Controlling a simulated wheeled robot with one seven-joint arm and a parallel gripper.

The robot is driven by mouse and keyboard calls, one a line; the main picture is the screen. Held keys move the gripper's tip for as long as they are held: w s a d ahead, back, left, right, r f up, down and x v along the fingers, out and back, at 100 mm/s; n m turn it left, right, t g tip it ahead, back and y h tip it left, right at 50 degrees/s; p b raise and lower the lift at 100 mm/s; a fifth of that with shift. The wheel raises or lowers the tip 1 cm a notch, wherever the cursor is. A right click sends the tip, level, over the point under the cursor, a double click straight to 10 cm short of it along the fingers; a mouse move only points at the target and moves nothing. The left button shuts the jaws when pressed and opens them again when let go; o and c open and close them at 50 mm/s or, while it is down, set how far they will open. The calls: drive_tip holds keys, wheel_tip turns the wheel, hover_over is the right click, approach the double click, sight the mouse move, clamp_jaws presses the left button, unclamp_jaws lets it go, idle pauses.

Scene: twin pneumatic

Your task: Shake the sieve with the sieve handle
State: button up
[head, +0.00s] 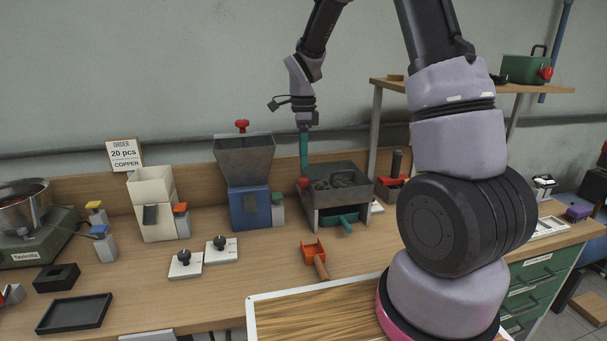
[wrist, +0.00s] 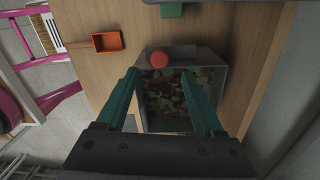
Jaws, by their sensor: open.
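The sieve is a grey metal box (head: 338,172) on the bench, with mixed small pieces inside. In the wrist view, its box (wrist: 222,82) lies below my fingers, with the pieces showing between them. The red knob (head: 303,184), which looks like the sieve handle, is at the box's left side. In the wrist view, the red knob (wrist: 159,59) shows between my two fingertips. My gripper (head: 304,170) points down with its teal fingers just above the knob. In the wrist view, my gripper (wrist: 159,74) is open and empty; contact with the knob cannot be told.
An orange scoop (head: 315,258) lies in front. A red-and-black tool (head: 394,170) and a raised wooden shelf (head: 430,86) are to the right. The wall is close behind.

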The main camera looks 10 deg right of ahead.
sight(303, 179)
wheel_tip(303, 179, down, 7)
drive_tip(key=shift+s+r, duration=0.1)
drive_tip(key=shift+s, duration=0.05)
clamp_jaws()
idle(1.5)
